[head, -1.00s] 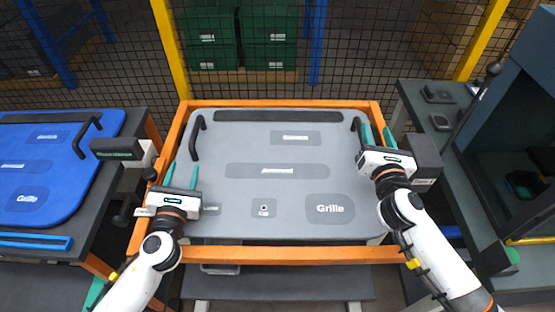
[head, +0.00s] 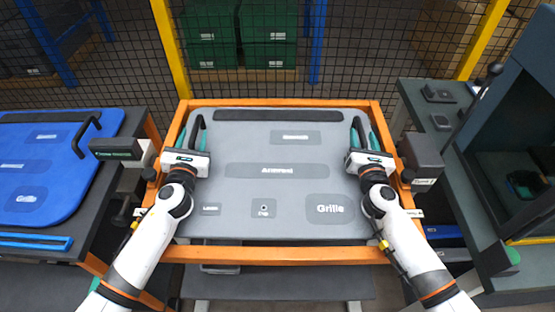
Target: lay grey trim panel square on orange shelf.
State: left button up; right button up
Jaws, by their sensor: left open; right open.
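The grey trim panel (head: 250,205) lies inside the orange shelf frame (head: 275,254), its edges looking roughly parallel to the rails. It carries darker patches and a black handle at each upper side. My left gripper (head: 190,135) is open at the left handle (head: 195,131), with its teal fingers on either side of it. My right gripper (head: 364,134) is open at the right handle (head: 357,128), with its fingers around it. I cannot tell whether either finger touches a handle. My grippers hide the lower ends of the handles.
A blue panel (head: 75,165) with a black handle lies on the dark table at left. A dark bench with a cabinet (head: 530,100) stands at right. Green crates (head: 268,30) stand behind the mesh fence. Dark clamp blocks (head: 421,152) flank the shelf.

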pick_arm(q)
jog(key=shift+w, duration=0.3)
pick_arm(e)
jog(key=shift+w+r, duration=0.1)
jog(key=shift+w, duration=0.3)
pick_arm(q)
grip_shut()
pick_arm(e)
grip_shut()
dwell(0.7)
pick_arm(q)
jog(key=shift+w+r, duration=0.1)
jog(key=shift+r, duration=0.2)
pick_arm(e)
jog(key=shift+w+r, duration=0.1)
jog(key=shift+r, duration=0.15)
